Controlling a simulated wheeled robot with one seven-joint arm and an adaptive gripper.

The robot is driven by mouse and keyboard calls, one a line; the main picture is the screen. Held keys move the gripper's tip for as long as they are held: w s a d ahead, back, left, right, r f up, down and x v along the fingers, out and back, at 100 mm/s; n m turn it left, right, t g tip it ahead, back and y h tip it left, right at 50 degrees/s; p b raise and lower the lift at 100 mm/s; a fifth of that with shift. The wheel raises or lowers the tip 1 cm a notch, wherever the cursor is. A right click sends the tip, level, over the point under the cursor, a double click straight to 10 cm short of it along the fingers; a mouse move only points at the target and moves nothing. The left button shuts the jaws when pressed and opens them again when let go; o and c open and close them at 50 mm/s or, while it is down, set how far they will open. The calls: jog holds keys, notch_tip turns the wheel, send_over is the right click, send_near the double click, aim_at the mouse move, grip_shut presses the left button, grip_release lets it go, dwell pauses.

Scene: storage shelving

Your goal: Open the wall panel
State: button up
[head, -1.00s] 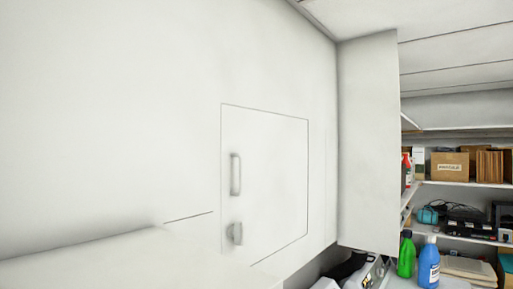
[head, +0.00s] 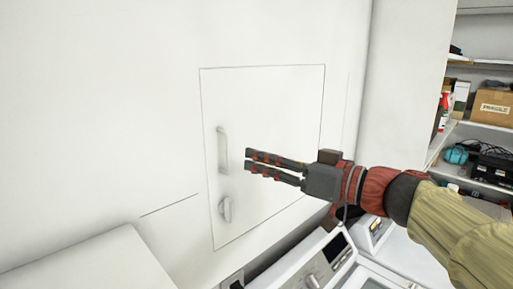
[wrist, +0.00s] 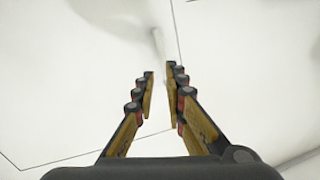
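The wall panel (head: 272,110) is a white square door outlined by thin dark seams. It sits flush and closed in the white wall. A pale vertical bar handle (head: 222,150) is near its left edge, and a smaller latch-like piece (head: 225,209) is below. My gripper (head: 247,160) is in front of the panel with its fingertips pointing left, a little right of the bar handle and apart from it. In the wrist view the fingers (wrist: 159,76) stand apart with nothing between them. A pale handle (wrist: 160,42) shows faintly just beyond the fingertips.
A white appliance with a control panel (head: 318,274) stands below the panel at the right. A white block-like surface (head: 95,268) is at the lower left. Shelves with a cardboard box (head: 494,106) are at the far right. Open space lies before the panel.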

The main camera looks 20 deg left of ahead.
aim_at(230, 169)
jog(key=a+p, duration=0.1)
jog(key=a, duration=0.1)
jog(key=w+a+n, duration=0.1)
jog(key=a, duration=0.2)
jog(key=a+n+p, duration=0.1)
jog(key=a, duration=0.2)
jog(key=shift+w+r+p, duration=0.15)
jog(key=shift+w+p, duration=0.15)
jog(key=shift+p, duration=0.05)
grip_shut()
jog(key=shift+d, duration=0.15)
dwell(0.5)
